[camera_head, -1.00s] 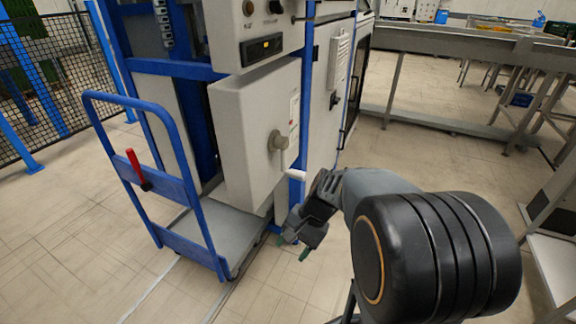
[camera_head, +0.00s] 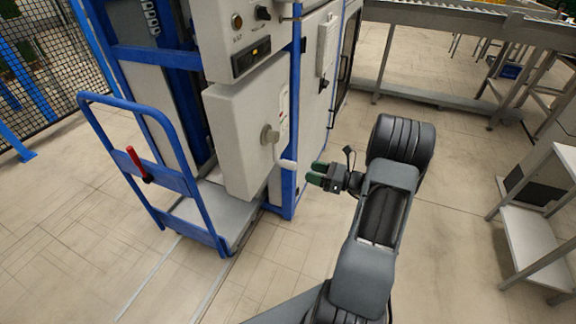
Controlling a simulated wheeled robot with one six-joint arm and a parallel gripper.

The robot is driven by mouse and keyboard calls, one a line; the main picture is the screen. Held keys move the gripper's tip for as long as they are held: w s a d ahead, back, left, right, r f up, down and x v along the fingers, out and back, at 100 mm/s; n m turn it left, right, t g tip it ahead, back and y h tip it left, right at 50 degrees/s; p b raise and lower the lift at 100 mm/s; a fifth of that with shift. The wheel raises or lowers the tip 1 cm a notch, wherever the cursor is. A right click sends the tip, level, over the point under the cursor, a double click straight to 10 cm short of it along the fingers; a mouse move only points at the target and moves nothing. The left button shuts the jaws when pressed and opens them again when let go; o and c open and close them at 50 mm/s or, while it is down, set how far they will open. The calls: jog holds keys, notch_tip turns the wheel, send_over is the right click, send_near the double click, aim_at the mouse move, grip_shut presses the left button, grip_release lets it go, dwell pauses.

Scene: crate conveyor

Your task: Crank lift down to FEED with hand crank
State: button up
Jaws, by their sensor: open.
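The hand crank (camera_head: 272,139) sits on the front of a light grey box on the lift. Its hub is round and beige, and its arm runs down to a white handle (camera_head: 287,164) that sticks out to the right. My gripper (camera_head: 316,176) is open, just right of the handle and level with it. Its green-tipped fingers point left toward the handle, with a small gap in the picture. Nothing shows between the fingers. The lift frame (camera_head: 296,100) is blue.
A blue push rail with a red lever (camera_head: 137,163) stands left of the crank box. A control panel (camera_head: 240,40) is above the box. A conveyor (camera_head: 440,20) runs along the back right, and a grey shelf stand (camera_head: 535,235) is at right. The floor between is clear.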

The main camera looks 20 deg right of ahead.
aim_at(296, 167)
jog(key=b+x, duration=0.1)
jog(key=x, duration=0.8)
grip_shut()
dwell(0.4)
